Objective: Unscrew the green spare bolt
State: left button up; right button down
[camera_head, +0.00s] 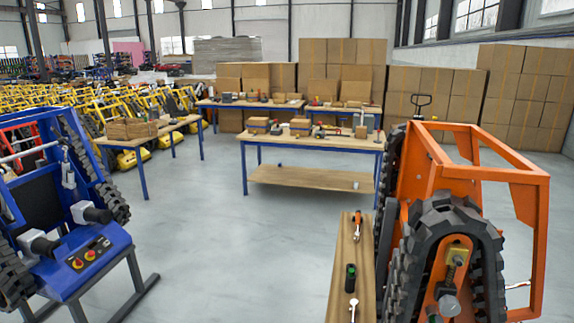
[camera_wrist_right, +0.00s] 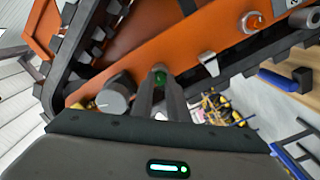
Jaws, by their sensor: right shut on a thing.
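The green spare bolt (camera_wrist_right: 160,78) shows in the right wrist view as a small green piece at the fingertips, against the orange frame (camera_wrist_right: 200,62) of the tracked carrier. My right gripper (camera_wrist_right: 160,82) is shut on it, and the fingers hide most of it. How far the bolt is threaded in cannot be told. The orange carrier (camera_head: 494,172) with its black tracks stands at the right of the head view; the bolt cannot be made out there. My left gripper is in neither view.
A grey knob (camera_wrist_right: 113,97) sits left of the fingers. A narrow wooden bench (camera_head: 340,270) with wrenches and a green-black item (camera_head: 350,277) stands beside the carrier. A blue carrier (camera_head: 70,215) is at the left. Open floor (camera_head: 235,235) lies between.

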jog(key=n, duration=0.5)
jog(key=shift+n, duration=0.3)
jog(key=n, duration=0.9)
jog(key=shift+n, duration=0.4)
jog(key=n, duration=0.8)
jog(key=shift+s+n, duration=0.15)
jog(key=shift+n, duration=0.15)
